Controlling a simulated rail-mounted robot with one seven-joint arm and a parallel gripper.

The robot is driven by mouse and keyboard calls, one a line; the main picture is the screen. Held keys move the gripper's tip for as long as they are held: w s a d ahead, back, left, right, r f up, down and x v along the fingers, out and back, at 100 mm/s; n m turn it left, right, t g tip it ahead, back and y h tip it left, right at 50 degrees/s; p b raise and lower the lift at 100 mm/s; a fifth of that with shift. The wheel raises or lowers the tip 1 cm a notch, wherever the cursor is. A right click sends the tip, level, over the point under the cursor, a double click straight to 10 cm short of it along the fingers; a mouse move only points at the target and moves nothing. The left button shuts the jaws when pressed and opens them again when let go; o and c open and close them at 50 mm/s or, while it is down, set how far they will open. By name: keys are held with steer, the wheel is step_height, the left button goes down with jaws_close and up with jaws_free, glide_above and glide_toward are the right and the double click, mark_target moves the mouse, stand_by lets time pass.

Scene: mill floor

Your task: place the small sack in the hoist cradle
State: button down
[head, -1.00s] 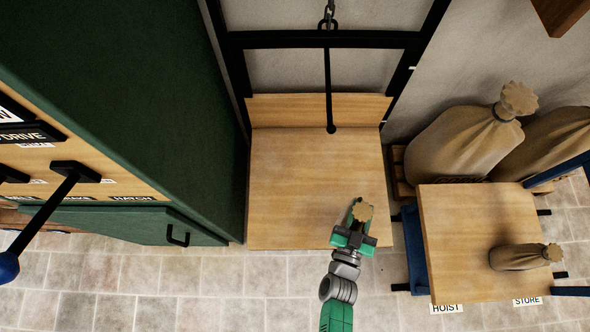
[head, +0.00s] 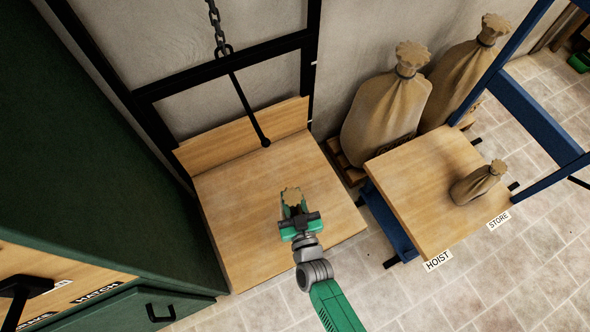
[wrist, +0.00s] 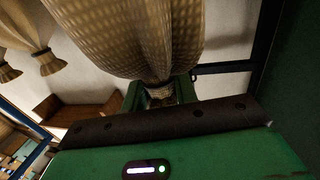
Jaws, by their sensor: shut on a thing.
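My gripper (head: 294,212) is shut on the neck of a small tan sack (head: 291,194). In the wrist view the sack (wrist: 130,35) fills the upper middle, its tied neck between the green fingers (wrist: 160,95). The hoist cradle (head: 235,205) is a wooden platform with a low back board, below a chain and black rod. The gripper and sack appear over its right part. I cannot tell whether the sack touches the platform.
A black rod (head: 248,110) comes down to the back board. On the right, a wooden bench (head: 410,190) labelled HOIST and STORE bears another small sack (head: 478,184) at its STORE end. Large sacks (head: 385,115) stand behind it. A green cabinet (head: 70,170) borders the left.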

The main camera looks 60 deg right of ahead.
steer(key=b+x, duration=0.3)
steer(key=x, duration=0.6)
steer(key=shift+w+f, duration=0.3)
steer(key=shift+w, duration=0.2)
steer(key=shift+a, duration=0.1)
steer(key=shift+w+d+f+b, duration=0.15)
steer(key=shift+f+b, duration=0.65)
steer(key=shift+f, duration=0.1)
steer(key=shift+w+d+f+b, duration=0.1)
steer(key=shift+w+f+b, duration=0.05)
steer(key=shift+f+b, duration=0.7)
steer(key=shift+f, duration=0.25)
steer(key=c, duration=1.1)
jaws_free()
